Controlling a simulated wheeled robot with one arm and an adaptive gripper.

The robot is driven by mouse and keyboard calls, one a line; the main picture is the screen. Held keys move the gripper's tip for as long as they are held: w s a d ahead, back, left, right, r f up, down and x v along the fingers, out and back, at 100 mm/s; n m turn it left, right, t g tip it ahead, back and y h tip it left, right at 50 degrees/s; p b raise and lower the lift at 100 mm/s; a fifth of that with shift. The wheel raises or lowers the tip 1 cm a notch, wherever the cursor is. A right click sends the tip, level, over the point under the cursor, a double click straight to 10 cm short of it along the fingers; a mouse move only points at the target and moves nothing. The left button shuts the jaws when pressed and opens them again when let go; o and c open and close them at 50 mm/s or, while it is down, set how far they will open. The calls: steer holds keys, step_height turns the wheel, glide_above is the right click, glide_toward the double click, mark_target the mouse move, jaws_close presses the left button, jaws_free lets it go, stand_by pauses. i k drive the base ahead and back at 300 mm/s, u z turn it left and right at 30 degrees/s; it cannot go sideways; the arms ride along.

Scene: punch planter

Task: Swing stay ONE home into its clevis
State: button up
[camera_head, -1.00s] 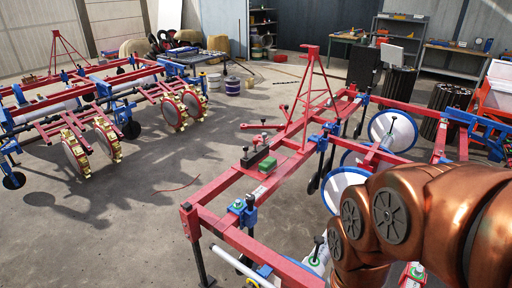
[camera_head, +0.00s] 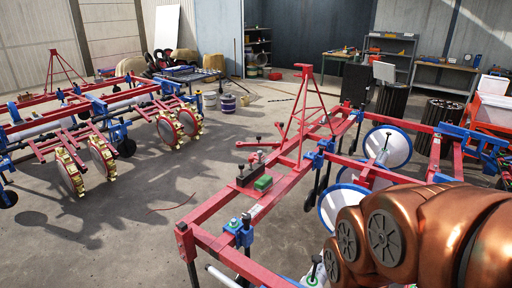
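A short red bar (camera_head: 258,144), which may be stay ONE, sticks out to the left at the foot of the red A-frame mast (camera_head: 304,110) on the near planter. Another short red piece (camera_head: 282,130) stands beside it, tilted. No label is readable, and I cannot pick out the clevis or tell whether the bar meets it. My copper arm (camera_head: 410,235) fills the lower right and hides part of the planter. My gripper is outside the picture.
The near red planter frame (camera_head: 205,208) carries a dark box (camera_head: 250,172), a green block (camera_head: 263,183) and white discs (camera_head: 388,146). A second planter (camera_head: 90,130) stands at left. Bare floor lies between them, with a thin red cable (camera_head: 172,207). Benches and shelves line the back.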

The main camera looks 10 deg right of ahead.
mark_target(238, 144)
steer(key=u, duration=1.6)
steer(key=i, duration=4.45)
steer(key=z, duration=3.1)
steer(key=i, duration=0.55)
steer(key=u, duration=0.05)
